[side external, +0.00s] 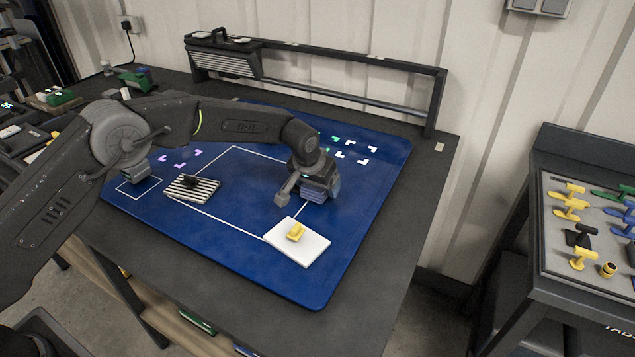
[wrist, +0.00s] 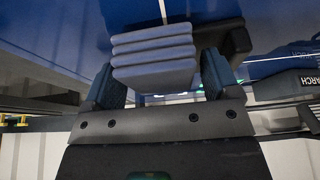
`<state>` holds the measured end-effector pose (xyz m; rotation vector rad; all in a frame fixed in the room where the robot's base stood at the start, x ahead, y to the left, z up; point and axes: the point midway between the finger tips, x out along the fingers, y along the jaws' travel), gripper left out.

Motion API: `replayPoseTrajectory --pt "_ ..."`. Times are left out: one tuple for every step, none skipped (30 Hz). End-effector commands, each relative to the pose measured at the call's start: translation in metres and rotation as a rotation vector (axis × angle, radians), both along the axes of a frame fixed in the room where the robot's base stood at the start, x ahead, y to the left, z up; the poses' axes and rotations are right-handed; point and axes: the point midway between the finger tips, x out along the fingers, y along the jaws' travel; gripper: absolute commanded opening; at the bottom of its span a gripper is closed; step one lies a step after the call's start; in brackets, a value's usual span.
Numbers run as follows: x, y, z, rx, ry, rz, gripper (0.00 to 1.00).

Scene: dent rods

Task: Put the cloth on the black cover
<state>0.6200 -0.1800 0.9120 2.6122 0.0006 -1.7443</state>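The cloth (side external: 322,189) is a folded, layered blue-grey block at my gripper (side external: 304,187), above the right part of the blue mat. A black-and-white striped plate with a black handle, seemingly the black cover (side external: 205,189), lies on the mat to the left of my gripper. The cover is not clearly visible in the wrist view.
A white plate with a yellow handle (side external: 312,250) lies on the blue mat (side external: 240,260) just in front of my gripper. A dark rack (side external: 350,82) with another striped, black-handled piece stands behind. A side table (side external: 548,235) at right holds several coloured handles.

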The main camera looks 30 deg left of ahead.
Motion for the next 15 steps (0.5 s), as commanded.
replayPoseTrajectory --pt "0.0 0.0 0.0 0.0 0.0 0.0 0.87" --pt "0.0 0.0 0.0 0.0 0.0 0.0 0.88" --pt "0.0 0.0 0.0 0.0 0.0 0.0 0.88" --pt "0.0 0.0 0.0 0.0 0.0 0.0 0.88" --pt "0.0 0.0 0.0 0.0 0.0 0.0 0.88" --pt "0.0 0.0 0.0 0.0 0.0 0.0 0.88" --pt "0.0 0.0 0.0 0.0 0.0 0.0 0.88" --pt "0.0 0.0 0.001 0.0 0.0 0.0 0.88" --pt "0.0 0.0 0.001 0.0 0.0 0.0 0.88" --pt "0.0 0.0 0.003 0.0 -0.001 0.0 0.88" --pt "0.0 0.0 0.005 0.0 -0.001 0.0 0.88" --pt "-0.001 0.0 0.008 -0.001 -0.001 0.0 0.88" --pt "-0.003 0.0 0.012 -0.001 -0.002 0.0 0.88" --pt "-0.004 0.0 0.016 -0.001 -0.002 0.0 0.88" --pt "-0.007 0.0 0.022 -0.001 -0.002 0.0 0.88"
